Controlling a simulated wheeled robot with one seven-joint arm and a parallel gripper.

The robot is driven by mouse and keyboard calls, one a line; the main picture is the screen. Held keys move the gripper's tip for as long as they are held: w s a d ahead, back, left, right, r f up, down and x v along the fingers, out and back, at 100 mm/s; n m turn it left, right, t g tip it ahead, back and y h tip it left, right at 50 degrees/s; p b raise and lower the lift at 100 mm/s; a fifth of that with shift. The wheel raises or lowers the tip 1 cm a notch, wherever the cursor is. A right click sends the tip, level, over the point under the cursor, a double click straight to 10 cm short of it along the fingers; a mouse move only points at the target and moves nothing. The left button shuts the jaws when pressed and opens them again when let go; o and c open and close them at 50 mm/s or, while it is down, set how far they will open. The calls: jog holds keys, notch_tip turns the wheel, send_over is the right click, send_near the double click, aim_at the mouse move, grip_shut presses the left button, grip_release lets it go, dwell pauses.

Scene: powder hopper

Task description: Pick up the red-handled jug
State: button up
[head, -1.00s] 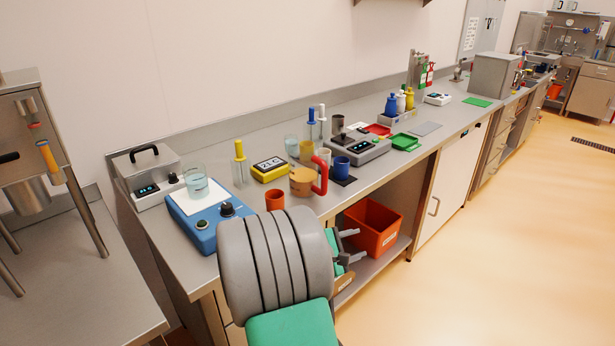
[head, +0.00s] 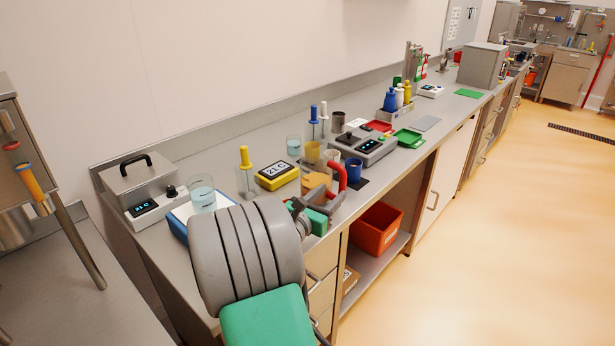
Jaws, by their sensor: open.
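The red-handled jug (head: 314,182) stands on the steel bench in the head view. Its body is tan, and its red handle (head: 342,176) faces right. My gripper (head: 338,201) is open at the bench's front edge, just in front of the jug and its handle. The gripper partly covers the lower part of the jug. I cannot tell whether the fingers touch the handle.
A yellow thermometer box (head: 277,176) stands left of the jug; a blue cup (head: 352,170) is close on its right. A grey stirrer unit (head: 368,150) is behind. My arm hides part of the blue scale (head: 180,222). An orange bin (head: 377,229) sits below.

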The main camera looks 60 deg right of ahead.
aim_at(341, 182)
jog(key=d, duration=0.7)
jog(key=shift+d+p, duration=0.35)
jog(key=shift+d, duration=0.05)
grip_shut()
dwell(0.8)
jog(key=shift+r, duration=0.2)
